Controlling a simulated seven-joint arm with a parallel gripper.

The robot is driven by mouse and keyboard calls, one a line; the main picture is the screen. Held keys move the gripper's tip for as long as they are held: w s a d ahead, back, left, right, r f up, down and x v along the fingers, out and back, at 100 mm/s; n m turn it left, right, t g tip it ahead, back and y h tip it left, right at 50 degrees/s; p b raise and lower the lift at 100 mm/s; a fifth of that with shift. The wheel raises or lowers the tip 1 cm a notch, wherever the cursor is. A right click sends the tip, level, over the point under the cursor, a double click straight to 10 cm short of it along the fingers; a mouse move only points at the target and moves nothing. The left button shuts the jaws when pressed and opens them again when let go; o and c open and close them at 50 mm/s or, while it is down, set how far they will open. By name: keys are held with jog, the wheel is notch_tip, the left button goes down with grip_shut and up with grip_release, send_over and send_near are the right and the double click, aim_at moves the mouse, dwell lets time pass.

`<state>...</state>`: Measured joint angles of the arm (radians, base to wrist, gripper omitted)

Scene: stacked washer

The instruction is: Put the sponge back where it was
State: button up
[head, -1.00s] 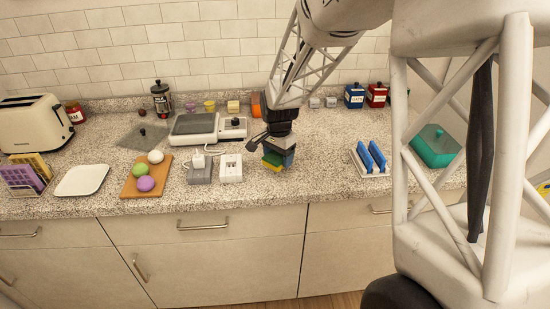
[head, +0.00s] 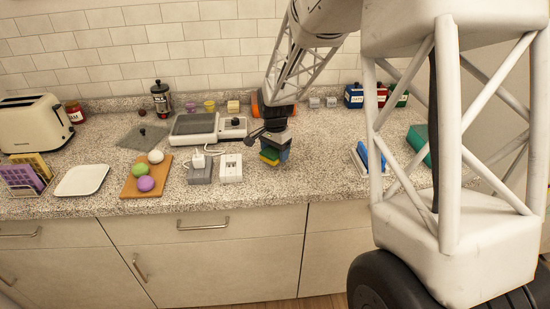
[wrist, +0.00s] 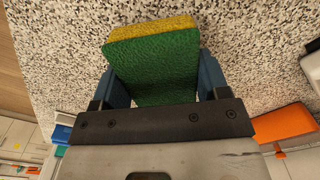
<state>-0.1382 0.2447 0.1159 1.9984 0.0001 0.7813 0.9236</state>
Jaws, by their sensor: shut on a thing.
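The sponge, with a green face and a yellow layer, is in my gripper; it shows in the head view (head: 269,158) and fills the upper middle of the wrist view (wrist: 152,68). My gripper (head: 275,150) points down over the front middle of the counter, right of the white socket box. Its blue fingers press on both sides of the sponge, as the wrist view of my gripper (wrist: 160,75) shows. The sponge is close to the speckled counter (head: 320,175); I cannot tell whether it touches.
A white socket box (head: 230,168) stands just left of my gripper. A rack with blue items (head: 361,160) is to the right, partly hidden by my arm. An orange object (wrist: 284,125) is behind my gripper. Counter between gripper and rack is clear.

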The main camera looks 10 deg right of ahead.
aim_at(275, 150)
jog(key=shift+f, duration=1.3)
jog(key=shift+f, duration=0.15)
jog(key=o, duration=0.9)
jog(key=shift+r, duration=6.15)
jog(key=shift+s, duration=0.1)
